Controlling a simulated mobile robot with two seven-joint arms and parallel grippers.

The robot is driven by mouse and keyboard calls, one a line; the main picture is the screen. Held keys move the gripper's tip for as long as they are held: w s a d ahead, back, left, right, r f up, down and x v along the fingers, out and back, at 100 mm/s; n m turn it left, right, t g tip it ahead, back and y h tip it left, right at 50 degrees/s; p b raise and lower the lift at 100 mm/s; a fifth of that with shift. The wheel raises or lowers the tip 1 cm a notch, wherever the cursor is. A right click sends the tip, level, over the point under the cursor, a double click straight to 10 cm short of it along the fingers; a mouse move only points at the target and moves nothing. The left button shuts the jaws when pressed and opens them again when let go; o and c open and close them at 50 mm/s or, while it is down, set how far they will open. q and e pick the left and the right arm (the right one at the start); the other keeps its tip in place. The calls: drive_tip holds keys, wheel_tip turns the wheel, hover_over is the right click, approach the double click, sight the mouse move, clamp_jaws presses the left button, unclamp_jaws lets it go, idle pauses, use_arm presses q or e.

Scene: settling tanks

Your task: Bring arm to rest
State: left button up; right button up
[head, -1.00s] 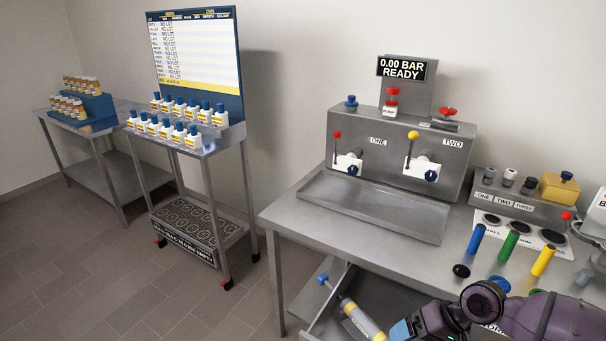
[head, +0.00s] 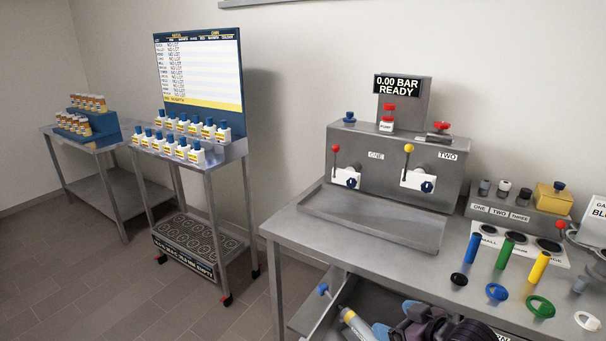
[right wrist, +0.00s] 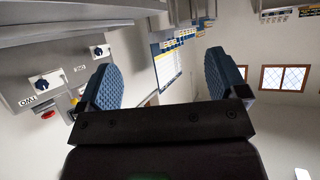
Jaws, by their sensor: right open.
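My right gripper (head: 384,332) is at the bottom edge of the head view, in front of the bench's front edge and mostly cut off by the frame. In the right wrist view its two blue ribbed fingers (right wrist: 164,82) stand wide apart with nothing between them. Part of my purple-grey right arm (head: 435,328) shows beside it. A grey and yellow cylinder with a blue end (head: 356,324) lies below bench level, just left of the gripper; whether they touch I cannot tell. My left gripper is not in view.
The steel bench (head: 375,262) carries a two-station panel (head: 390,165) with levers. Blue, green and yellow tubes (head: 506,251) and several rings (head: 540,307) stand at right. A rack with white bottles (head: 187,150) stands left. The floor between is clear.

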drive_tip(key=s+d+f+m+h+b, duration=0.3)
drive_tip(key=s+d+f, duration=0.1)
drive_tip(key=s+f, duration=0.7)
drive_tip(key=s+d+f+m+t+h+b, duration=0.1)
drive_tip(key=s+d+f+m+h+b, duration=0.1)
drive_tip(key=s+f, duration=0.9)
drive_tip(key=shift+s+d+f+m+h+b, duration=0.15)
drive_tip(key=shift+s+d+m+h+b, duration=0.2)
drive_tip(key=shift+d+h+b, duration=0.65)
drive_tip(key=shift+a, duration=0.2)
